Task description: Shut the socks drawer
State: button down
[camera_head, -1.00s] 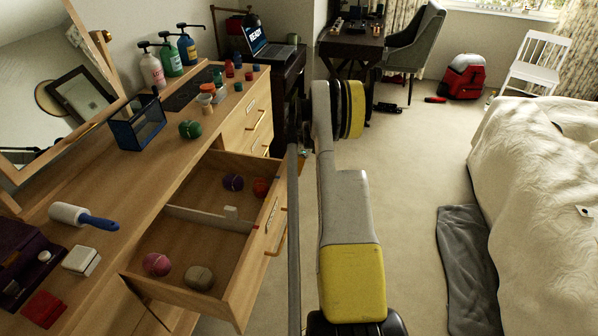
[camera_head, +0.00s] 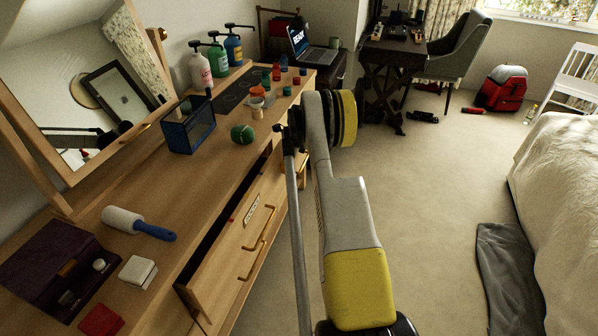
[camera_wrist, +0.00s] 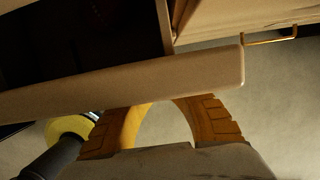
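The drawer (camera_head: 228,240) with a small label plate on its front stands slightly out of the wooden dresser (camera_head: 75,225) in the head view. A narrow dark gap shows along its top, and its contents are mostly hidden. In the wrist view the pale top edge of a drawer front (camera_wrist: 120,88) crosses the picture, with dark space behind it. The yellow-orange fingers of my gripper (camera_wrist: 164,104) are at this edge. In the head view my arm hides the gripper.
The dresser top holds a blue mesh box (camera_head: 189,131), a green ball (camera_head: 242,134), a lint roller (camera_head: 137,222), pump bottles (camera_head: 218,57) and a dark purple case (camera_head: 50,265). A bed (camera_head: 560,180) stands at right. The carpet (camera_head: 420,190) between is clear.

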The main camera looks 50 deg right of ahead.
jog(key=shift+w+a, duration=0.35)
jog(key=shift+w, duration=0.5)
jog(key=shift+w+a, duration=0.4)
jog(key=shift+w, duration=0.5)
jog(key=shift+w+a, duration=0.35)
jog(key=shift+w, duration=0.5)
jog(key=shift+s+d, duration=0.1)
jog(key=shift+s+d, duration=0.15)
jog(key=shift+s, duration=0.15)
jog(key=s+d+r+p, duration=0.2)
jog(key=s+r, duration=0.3)
jog(key=r, duration=0.4)
jog(key=shift+r+p, duration=0.35)
jog(key=shift+p, duration=0.4)
